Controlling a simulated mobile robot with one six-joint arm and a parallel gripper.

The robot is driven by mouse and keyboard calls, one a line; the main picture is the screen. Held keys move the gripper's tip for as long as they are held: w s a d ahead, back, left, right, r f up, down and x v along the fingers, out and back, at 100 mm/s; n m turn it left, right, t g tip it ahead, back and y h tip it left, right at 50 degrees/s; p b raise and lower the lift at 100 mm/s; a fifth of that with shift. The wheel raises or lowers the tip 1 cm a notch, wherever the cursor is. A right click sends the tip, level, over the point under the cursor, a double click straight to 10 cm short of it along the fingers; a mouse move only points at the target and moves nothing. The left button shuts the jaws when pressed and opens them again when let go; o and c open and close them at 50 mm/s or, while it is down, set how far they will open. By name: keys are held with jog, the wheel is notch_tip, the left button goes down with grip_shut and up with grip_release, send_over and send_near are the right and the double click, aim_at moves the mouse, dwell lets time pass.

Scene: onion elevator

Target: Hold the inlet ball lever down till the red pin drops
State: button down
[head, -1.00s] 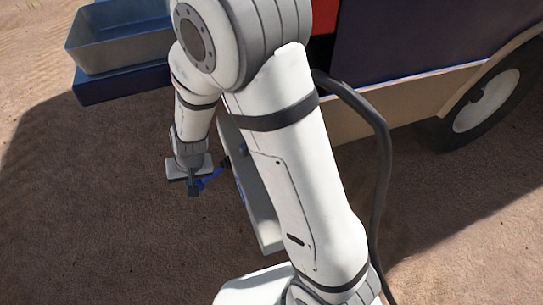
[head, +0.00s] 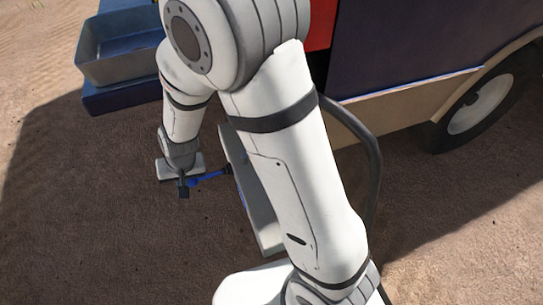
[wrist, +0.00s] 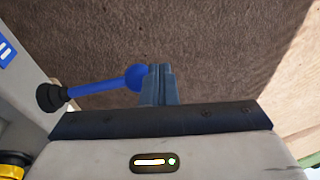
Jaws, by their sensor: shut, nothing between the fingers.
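The inlet lever is a blue rod with a blue ball (wrist: 137,77) at its end. In the wrist view it runs from a black boot (wrist: 50,97) on the left to my gripper (wrist: 160,84). My gripper is shut and empty, and its fingertips are right beside the ball; I cannot tell whether they press on it. In the head view the blue lever (head: 207,179) reaches from the grey box to my gripper (head: 184,191). I cannot make out the red pin in either view.
The grey box (head: 262,225) stands partly behind my arm. A grey tray (head: 125,62) is at upper left, and a vehicle with a wheel (head: 478,105) is at right. The wrist view shows a yellow and black knob (wrist: 12,160) at lower left. Bare ground lies below.

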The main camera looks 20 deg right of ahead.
notch_tip(320, 180, up, 7)
jog(key=s+a+p, duration=0.1)
jog(key=a, duration=0.1)
jog(key=shift+s+a+p, duration=0.25)
jog(key=shift+p, duration=0.15)
jog(key=s+d+r+p, duration=0.2)
jog(key=d+r+p, duration=0.6)
jog(key=d+r, duration=0.85)
jog(key=s+d+r+h+p, duration=0.2)
jog(key=s+d+r+p, duration=0.4)
jog(key=s+d+r, duration=0.3)
notch_tip(320, 180, up, 3)
jog(key=shift+s+d+f+t, duration=0.1)
jog(key=shift+s+d+t, duration=0.15)
jog(key=shift+d+t, duration=0.1)
